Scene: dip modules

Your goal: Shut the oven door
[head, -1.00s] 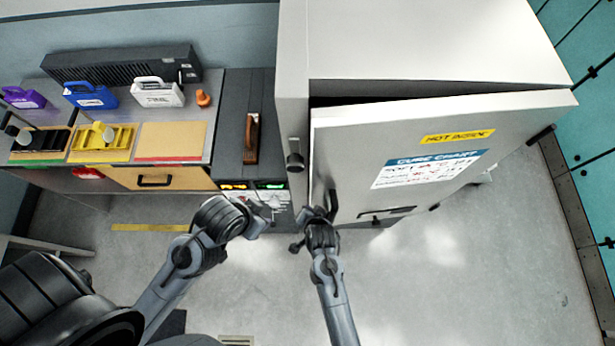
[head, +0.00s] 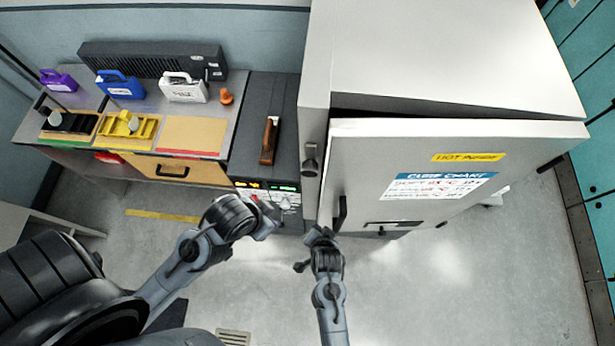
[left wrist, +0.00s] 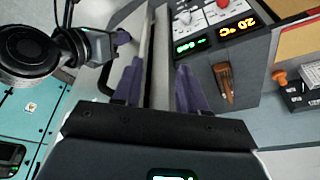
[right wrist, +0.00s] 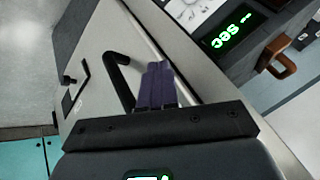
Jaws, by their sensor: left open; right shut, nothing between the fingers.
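The oven (head: 440,60) is a large pale box on the right in the head view. Its door (head: 360,160) carries a yellow label and a chart, and stands slightly ajar; a dark gap shows along its top. A dark handle (head: 341,213) is near its left edge, and also shows in the right wrist view (right wrist: 120,80). My right gripper (head: 318,236) is shut and empty, just below and left of the handle; its purple fingers (right wrist: 157,85) show before the door. My left gripper (head: 268,214) is open and empty, in front of the control panel, left of the door.
A dark control unit (head: 262,130) with a brown handle stands left of the oven. The floor (head: 420,290) before the oven is clear.

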